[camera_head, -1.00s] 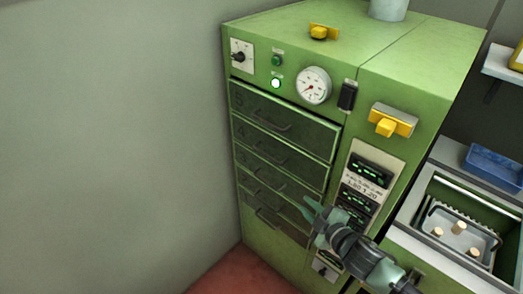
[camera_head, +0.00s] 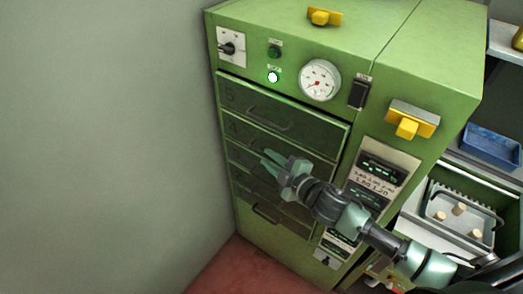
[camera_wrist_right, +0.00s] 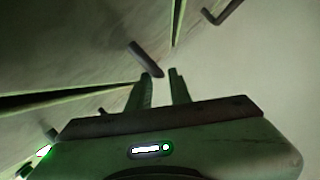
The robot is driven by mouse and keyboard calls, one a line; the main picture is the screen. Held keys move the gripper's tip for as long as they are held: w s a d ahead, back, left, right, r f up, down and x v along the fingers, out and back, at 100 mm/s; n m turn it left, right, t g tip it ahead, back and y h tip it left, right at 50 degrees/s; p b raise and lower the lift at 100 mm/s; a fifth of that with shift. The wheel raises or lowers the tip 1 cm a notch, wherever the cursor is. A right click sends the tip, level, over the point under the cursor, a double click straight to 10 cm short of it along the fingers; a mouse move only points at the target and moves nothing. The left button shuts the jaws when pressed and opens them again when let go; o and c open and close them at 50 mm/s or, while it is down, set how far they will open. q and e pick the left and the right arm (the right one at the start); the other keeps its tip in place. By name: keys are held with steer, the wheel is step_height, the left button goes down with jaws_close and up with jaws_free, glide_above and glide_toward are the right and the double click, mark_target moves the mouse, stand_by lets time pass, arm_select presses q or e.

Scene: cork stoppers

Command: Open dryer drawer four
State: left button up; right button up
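The green dryer (camera_head: 290,250) fills the middle of the head view with its stack of dark green drawers shut. Drawer four (camera_head: 236,130), marked 4, is second from the top, under drawer five (camera_head: 245,97). My right gripper (camera_head: 266,160) is in front of the stack at about drawer four's lower edge and covers part of it, including most of its handle. In the right wrist view its two fingers (camera_wrist_right: 161,73) are apart with nothing between them. A dark bar handle (camera_wrist_right: 147,59) lies just beyond the fingertips; contact is not clear. My left gripper is not in view.
Right of the drawers are control panels (camera_head: 378,170) and a yellow latch (camera_head: 411,122). A tray with cork stoppers (camera_head: 459,209) and a blue bin (camera_head: 492,146) stand farther right. A grey wall (camera_head: 100,140) closes the left side.

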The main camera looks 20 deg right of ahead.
mark_target(263, 154)
steer(key=x, duration=0.4)
steer(key=shift+w+f, duration=0.1)
jaws_close()
stand_by(1.4)
